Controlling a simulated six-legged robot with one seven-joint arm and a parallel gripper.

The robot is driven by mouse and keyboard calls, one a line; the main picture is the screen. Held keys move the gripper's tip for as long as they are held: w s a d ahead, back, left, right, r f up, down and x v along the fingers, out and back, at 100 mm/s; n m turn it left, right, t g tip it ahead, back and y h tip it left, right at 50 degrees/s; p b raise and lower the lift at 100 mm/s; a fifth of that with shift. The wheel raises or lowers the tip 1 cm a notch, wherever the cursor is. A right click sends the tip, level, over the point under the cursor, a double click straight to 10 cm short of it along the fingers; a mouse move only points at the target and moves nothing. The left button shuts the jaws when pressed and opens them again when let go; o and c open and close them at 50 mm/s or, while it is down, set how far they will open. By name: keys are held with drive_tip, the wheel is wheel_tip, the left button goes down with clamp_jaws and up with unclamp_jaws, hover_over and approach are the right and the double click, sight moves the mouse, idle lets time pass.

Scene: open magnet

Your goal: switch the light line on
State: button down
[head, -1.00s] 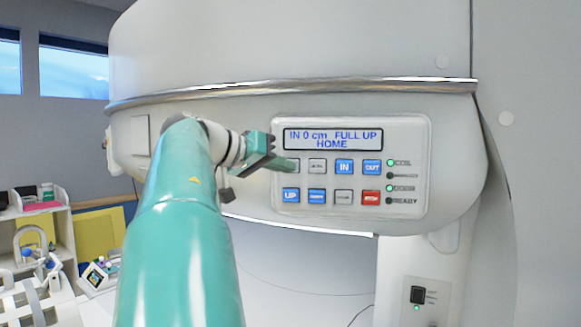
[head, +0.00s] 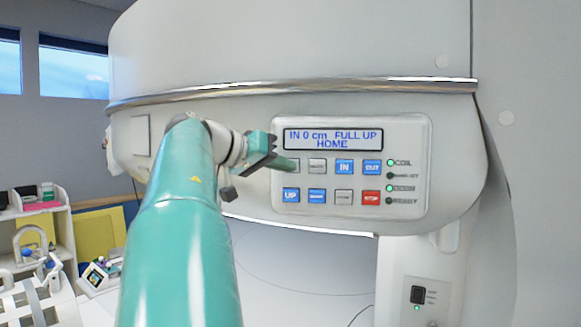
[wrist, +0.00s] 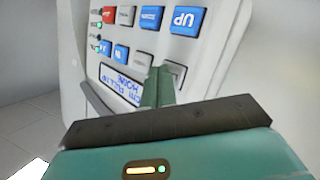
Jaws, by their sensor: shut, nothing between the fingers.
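The control panel (head: 350,210) is on the machine's white front. Its display (head: 333,139) reads "IN 0 cm FULL UP HOME". Below are two rows of buttons. The top-left grey button (head: 296,161) is partly covered by my gripper (head: 288,165), whose green fingers are shut and empty. In the wrist view the panel shows upside down, and the fingertips (wrist: 160,78) are at or just before that grey button (wrist: 176,72). I cannot tell whether they touch it. Its label is hidden.
The COIL lamp (head: 391,162) and the third lamp (head: 391,188) glow green; the other two are dark. A red button (head: 371,198) and blue IN button (head: 344,167) are nearby. A black switch (head: 417,294) is on the column lower right. Shelves (head: 40,235) stand left.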

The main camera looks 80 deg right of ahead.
drive_tip(key=shift+d, duration=0.25)
idle(0.5)
drive_tip(key=shift+a, duration=0.9)
drive_tip(key=a, duration=0.5)
drive_tip(key=shift+s, duration=0.15)
drive_tip(key=shift+f, duration=0.1)
